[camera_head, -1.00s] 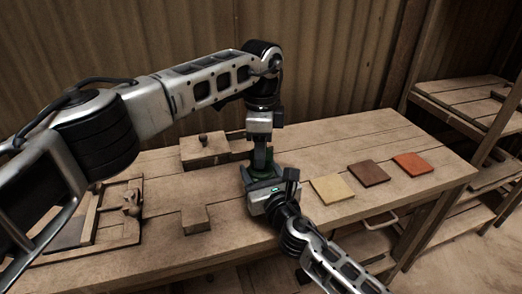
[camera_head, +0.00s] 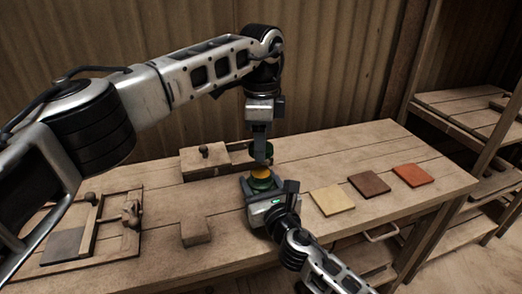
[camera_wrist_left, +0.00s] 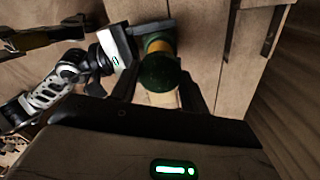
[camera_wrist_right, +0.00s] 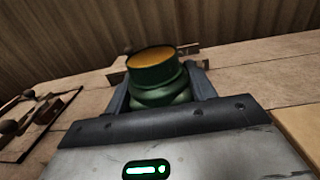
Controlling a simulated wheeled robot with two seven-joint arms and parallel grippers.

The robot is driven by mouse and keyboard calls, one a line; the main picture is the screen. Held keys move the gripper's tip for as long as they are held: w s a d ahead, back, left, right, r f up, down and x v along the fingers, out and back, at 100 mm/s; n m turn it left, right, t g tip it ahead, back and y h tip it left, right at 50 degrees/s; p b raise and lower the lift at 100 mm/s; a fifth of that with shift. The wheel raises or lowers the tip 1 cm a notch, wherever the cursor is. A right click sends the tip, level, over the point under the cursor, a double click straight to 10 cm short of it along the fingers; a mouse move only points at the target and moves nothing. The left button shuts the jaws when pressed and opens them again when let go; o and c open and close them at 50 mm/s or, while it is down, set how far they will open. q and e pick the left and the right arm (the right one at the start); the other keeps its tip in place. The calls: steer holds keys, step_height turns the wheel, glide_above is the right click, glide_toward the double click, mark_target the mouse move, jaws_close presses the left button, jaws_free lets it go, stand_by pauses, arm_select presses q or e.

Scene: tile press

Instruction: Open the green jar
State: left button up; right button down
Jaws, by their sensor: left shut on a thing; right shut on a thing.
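The green jar (camera_head: 261,183) stands on the workbench, upright, with orange contents showing at its uncovered top. The right wrist view shows its wide mouth and green body (camera_wrist_right: 160,90). My right gripper (camera_head: 258,186) is shut around the jar's body from the front. My left gripper (camera_head: 262,152) is above the jar, shut on the dark green lid (camera_wrist_left: 158,72). The lid is raised clear of the jar, with a gap between them. In the head view the fingers partly hide the lid.
A yellow tile (camera_head: 332,200), a brown tile (camera_head: 369,184) and an orange tile (camera_head: 413,174) lie to the right. A wooden block with a knob (camera_head: 204,156) stands behind left, a notched block (camera_head: 194,228) in front left, and a wooden press frame (camera_head: 92,232) far left.

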steer(key=shift+c, duration=2.2)
jaws_free()
